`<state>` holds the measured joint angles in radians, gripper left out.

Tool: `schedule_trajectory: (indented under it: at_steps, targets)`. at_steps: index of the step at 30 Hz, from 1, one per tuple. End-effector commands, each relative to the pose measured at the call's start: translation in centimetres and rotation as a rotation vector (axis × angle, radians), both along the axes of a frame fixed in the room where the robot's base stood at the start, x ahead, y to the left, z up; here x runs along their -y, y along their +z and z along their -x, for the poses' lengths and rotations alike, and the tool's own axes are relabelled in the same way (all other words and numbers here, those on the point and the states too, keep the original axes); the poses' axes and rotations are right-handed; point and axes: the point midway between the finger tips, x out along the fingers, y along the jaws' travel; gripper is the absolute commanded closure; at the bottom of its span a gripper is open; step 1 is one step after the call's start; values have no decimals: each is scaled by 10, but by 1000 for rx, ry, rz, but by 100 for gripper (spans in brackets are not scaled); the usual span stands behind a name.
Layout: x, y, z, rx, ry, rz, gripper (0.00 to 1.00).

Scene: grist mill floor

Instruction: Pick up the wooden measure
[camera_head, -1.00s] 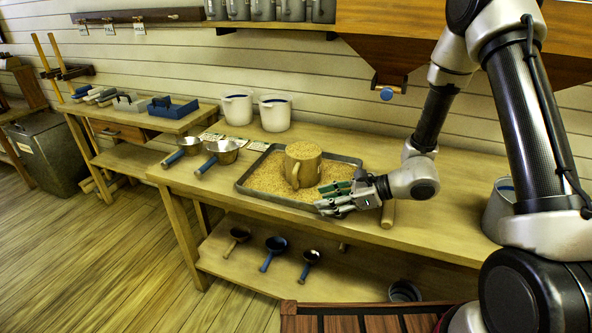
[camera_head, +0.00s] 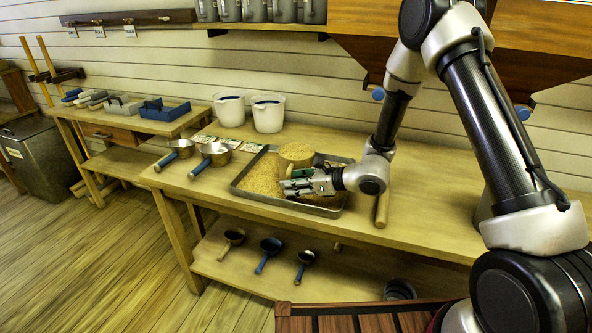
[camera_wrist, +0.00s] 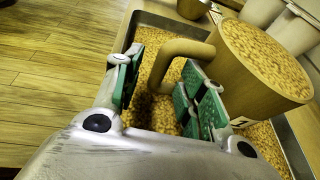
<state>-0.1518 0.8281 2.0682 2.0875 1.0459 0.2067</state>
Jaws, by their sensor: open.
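The wooden measure (camera_head: 297,154) stands upright in a grain-strewn tray (camera_head: 243,191) on the workbench, filled with grain to near its rim. In the wrist view the measure (camera_wrist: 230,75) is at the upper right, with its looped handle (camera_wrist: 166,62) pointing left, toward my gripper. My gripper (camera_head: 288,184) is at the front of the measure and hides its lower part in the head view. In the wrist view my gripper (camera_wrist: 158,92) is open, with the handle lying between and just beyond its green-padded fingers. I cannot tell whether either finger touches it.
Two blue-handled scoops (camera_head: 215,156) lie left of the tray, with two white buckets (camera_head: 268,114) behind. A wooden roller (camera_head: 381,209) lies right of the tray. Several scoops (camera_head: 270,247) sit on the lower shelf. Bare bench top extends right.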

Motion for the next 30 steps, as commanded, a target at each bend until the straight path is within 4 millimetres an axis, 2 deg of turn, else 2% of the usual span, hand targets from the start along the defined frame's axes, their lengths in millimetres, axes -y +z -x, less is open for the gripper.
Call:
schedule_trajectory:
  at_steps: [2, 8, 23, 26, 30]
  targets:
    - [0, 0, 0, 0, 0, 0, 63]
    - [0, 0, 0, 0, 1, 0, 99]
    - [0, 3, 0, 3, 1, -1, 100]
    - [0, 9, -1, 3, 1, -1, 100]
    - [0, 29, -1, 8, 1, -2, 100]
